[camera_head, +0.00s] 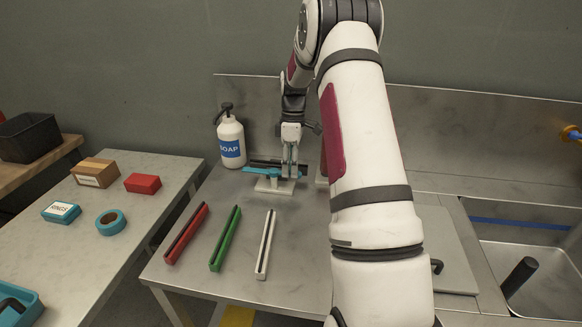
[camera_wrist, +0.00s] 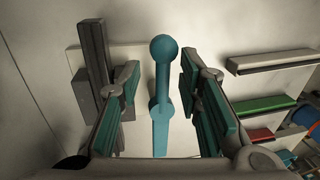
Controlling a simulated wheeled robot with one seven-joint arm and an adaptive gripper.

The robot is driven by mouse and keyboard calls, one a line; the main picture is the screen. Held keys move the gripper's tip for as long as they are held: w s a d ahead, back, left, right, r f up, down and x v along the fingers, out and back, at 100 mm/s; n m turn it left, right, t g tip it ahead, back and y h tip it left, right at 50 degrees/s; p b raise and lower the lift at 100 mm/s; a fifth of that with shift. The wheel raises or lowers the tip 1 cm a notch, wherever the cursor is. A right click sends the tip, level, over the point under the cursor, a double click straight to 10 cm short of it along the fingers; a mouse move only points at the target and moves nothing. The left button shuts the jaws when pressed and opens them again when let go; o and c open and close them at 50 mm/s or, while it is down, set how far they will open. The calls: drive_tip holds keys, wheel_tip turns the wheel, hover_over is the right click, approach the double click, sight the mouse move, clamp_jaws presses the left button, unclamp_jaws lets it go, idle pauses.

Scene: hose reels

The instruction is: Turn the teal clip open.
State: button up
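The teal clip (camera_head: 257,171) sits on a pale base block (camera_head: 268,186) at the back of the steel table, by the soap bottle. In the wrist view the teal clip (camera_wrist: 160,88) is a lever with a round knob at one end. My gripper (camera_head: 290,172) is lowered at the clip. In the wrist view my gripper (camera_wrist: 160,72) is open, with one teal-padded finger on each side of the lever and a visible gap on both sides. A dark grey bar (camera_wrist: 93,60) lies left of the fingers. My fingers partly hide the clip in the head view.
A soap bottle (camera_head: 231,140) stands left of the clip. Red (camera_head: 187,233), green (camera_head: 225,238) and white (camera_head: 265,244) bars lie on the table in front. A sink (camera_head: 530,285) is at the right. A side table (camera_head: 150,175) with boxes and tape is at the left.

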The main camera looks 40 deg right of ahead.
wheel_tip(320, 180, up, 12)
drive_tip(key=w+d, duration=0.1)
drive_tip(key=shift+w+d+f, duration=0.15)
drive_tip(key=shift+w+d, duration=0.05)
drive_tip(key=shift+d, duration=0.2)
drive_tip(key=shift+a, duration=0.1)
idle(0.5)
